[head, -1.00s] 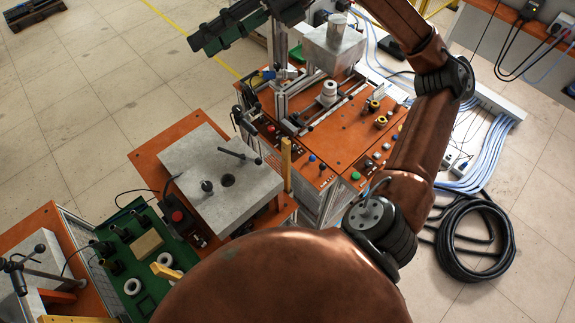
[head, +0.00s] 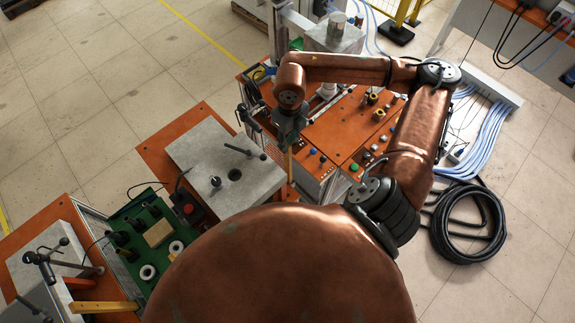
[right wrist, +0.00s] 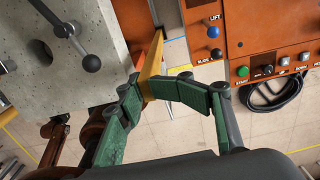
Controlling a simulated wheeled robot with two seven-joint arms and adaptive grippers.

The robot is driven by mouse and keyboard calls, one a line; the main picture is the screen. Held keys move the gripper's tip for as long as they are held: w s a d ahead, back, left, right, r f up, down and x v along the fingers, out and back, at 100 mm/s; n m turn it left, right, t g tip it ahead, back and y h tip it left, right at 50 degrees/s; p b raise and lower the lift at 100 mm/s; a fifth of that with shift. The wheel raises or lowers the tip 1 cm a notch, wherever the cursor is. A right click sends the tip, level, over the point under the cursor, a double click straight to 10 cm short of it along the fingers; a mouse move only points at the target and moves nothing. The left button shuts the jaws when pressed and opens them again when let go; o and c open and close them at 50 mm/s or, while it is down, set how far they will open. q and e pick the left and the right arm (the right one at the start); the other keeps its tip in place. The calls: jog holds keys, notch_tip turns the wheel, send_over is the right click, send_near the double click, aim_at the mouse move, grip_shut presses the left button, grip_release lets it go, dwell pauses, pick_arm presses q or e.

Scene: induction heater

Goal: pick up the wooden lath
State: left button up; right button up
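The wooden lath (head: 290,165) is a thin yellow-brown strip standing upright by the right edge of the grey slab. In the right wrist view the lath (right wrist: 152,62) runs away from the camera, its near end between my green fingertips. My right gripper (head: 289,133) is at the top of the lath, pointing down. In the right wrist view the right gripper's fingertips (right wrist: 146,88) converge on both sides of the lath and look shut on it. The gripper hides the lath's top in the head view. My left gripper is not in view.
The grey slab (head: 215,155) with a knob, a hole and a lever lies left of the lath. An orange control panel (head: 345,125) with buttons stands to the right.

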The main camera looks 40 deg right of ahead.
jog(key=f+p, duration=0.1)
jog(key=f, duration=0.2)
jog(key=f+p, duration=0.1)
jog(key=f, duration=0.1)
jog(key=shift+w+d+f+p, duration=0.25)
jog(key=shift+w+f+p, duration=0.05)
jog(key=shift+f, duration=0.05)
jog(key=shift+w+r, duration=0.1)
grip_shut()
